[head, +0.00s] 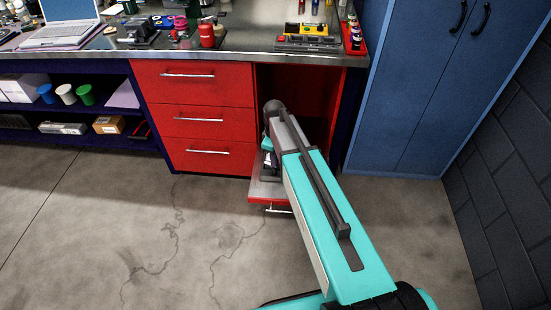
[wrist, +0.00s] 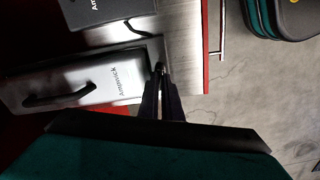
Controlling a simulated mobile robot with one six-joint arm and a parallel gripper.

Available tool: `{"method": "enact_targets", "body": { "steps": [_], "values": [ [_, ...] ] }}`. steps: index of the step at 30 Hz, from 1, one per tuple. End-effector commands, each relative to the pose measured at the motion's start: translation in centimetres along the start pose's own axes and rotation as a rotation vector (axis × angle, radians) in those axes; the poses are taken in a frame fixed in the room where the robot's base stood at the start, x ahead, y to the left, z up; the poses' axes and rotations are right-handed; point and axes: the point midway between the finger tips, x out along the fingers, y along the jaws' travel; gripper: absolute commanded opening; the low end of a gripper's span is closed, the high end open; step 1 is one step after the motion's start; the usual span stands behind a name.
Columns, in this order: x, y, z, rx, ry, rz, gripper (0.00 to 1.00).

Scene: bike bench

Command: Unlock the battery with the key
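The battery (wrist: 105,80) is a silver case with a black carrying handle and dark lettering. It lies in the lower left of the wrist view, beside a bare steel surface. In the wrist view my gripper (wrist: 160,78) has its two dark fingers close together at the battery's right end. A small dark piece, apparently the key (wrist: 158,67), shows at the fingertips. Shadow hides its shape, and I cannot tell how far it sits in a lock.
A steel-topped pull-out (head: 266,190) with a red front stands out below the bench. Red drawers (head: 193,117) are left of it, and a blue cabinet (head: 420,90) is to the right. A dark grey box (wrist: 100,10) lies beside the battery. The floor in front is clear.

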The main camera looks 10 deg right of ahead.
Motion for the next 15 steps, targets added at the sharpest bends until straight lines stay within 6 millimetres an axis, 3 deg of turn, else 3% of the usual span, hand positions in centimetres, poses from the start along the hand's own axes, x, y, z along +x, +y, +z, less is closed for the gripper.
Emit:
{"method": "enact_targets", "body": {
  "steps": [15],
  "values": [
    [-0.01,-0.06,-0.12,-0.239,0.003,-0.001,0.0]
  ]
}}
